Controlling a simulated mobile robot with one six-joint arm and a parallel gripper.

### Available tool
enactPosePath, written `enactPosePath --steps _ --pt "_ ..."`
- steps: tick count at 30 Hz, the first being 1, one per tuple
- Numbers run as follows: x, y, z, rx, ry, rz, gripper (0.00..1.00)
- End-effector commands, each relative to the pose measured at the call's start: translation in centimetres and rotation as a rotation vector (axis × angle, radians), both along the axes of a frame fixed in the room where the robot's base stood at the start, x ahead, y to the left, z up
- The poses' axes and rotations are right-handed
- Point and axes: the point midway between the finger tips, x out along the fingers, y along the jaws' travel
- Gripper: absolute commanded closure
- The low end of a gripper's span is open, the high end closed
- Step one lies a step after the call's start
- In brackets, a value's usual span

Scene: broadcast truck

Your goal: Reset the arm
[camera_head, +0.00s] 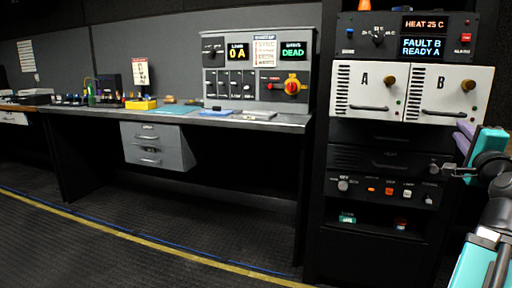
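My arm comes in at the right edge of the head view, with teal and dark links. My gripper (447,170) seems to be the small grey end pointing left, in front of the rack's lower right side. It is too small to tell whether its fingers are open or shut. I see nothing clearly held in it. A purple piece (465,134) shows beside the teal link; I cannot tell what it belongs to.
The black equipment rack (352,250) stands close to my arm, with white modules A (365,92) and B (447,94) and a display reading FAULT B, READY A (422,47). A long desk (262,122) carries a control panel (258,70). The floor (130,215) in front is clear.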

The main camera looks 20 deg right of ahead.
Motion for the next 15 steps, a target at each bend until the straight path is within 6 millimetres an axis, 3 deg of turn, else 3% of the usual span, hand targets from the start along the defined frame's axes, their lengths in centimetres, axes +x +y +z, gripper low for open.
enactPosePath --steps 7,15 --pt "3.9 1.8 0.9 0.024 0.012 0.065 0.82" --pt "11.7 4.5 -2.6 0.119 0.069 0.186 0.82"
